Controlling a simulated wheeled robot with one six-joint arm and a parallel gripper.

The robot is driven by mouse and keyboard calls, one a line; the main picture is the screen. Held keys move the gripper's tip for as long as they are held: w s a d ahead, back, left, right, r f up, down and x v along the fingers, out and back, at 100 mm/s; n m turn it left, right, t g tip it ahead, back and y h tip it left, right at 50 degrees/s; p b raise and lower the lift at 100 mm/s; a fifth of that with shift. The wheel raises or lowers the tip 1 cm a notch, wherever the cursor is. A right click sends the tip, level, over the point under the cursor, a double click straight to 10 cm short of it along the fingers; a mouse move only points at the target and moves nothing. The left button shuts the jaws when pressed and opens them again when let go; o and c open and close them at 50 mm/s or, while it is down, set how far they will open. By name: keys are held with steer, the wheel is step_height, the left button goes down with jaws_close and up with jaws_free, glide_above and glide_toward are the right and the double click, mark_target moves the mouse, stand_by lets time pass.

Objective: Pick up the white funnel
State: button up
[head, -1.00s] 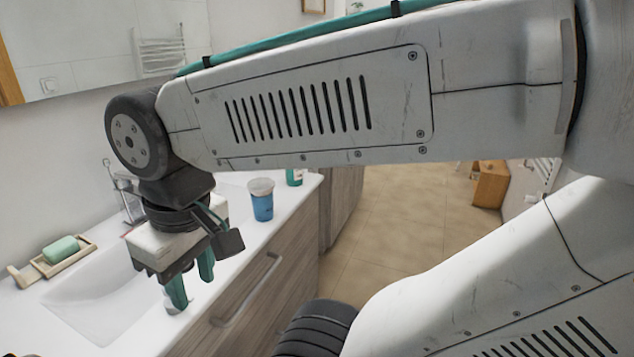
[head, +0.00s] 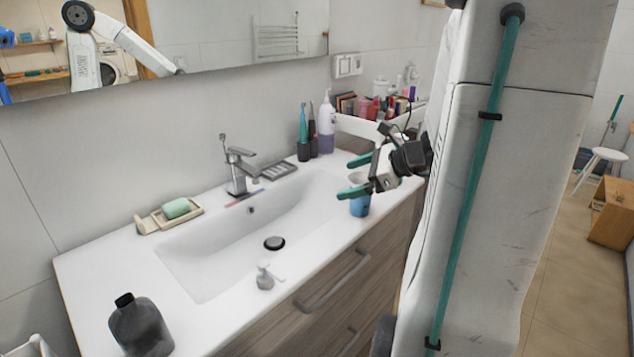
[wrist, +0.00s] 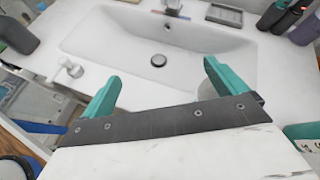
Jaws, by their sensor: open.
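A small whitish piece (head: 265,277), which looks like the white funnel, stands on the front rim of the sink counter; its fine shape is too small to make out. It also shows in the wrist view (wrist: 70,67), left of my left finger and apart from it. My gripper (head: 350,177) has its teal fingers spread with nothing between them. It is held above the counter's right side, near a blue cup (head: 360,205), to the right of and behind the whitish piece. In the wrist view my gripper (wrist: 162,70) faces the basin.
A dark bottle (head: 140,330) stands at the counter's front left. A green soap bar (head: 176,208) lies on a dish. The faucet (head: 238,172), a pump bottle (head: 326,125) and a white cosmetics tray (head: 358,128) stand along the back. The basin (head: 215,262) is empty.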

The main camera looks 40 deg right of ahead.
mark_target(353, 179)
steer(key=s+d+f+m+t+h, duration=0.25)
steer(key=d+m, duration=0.35)
steer(key=d, duration=0.3)
steer(key=shift+h, duration=0.35)
steer(key=x, duration=0.7)
steer(key=shift+w+d, duration=0.1)
steer(key=shift+d, duration=0.15)
steer(key=c, duration=1.1)
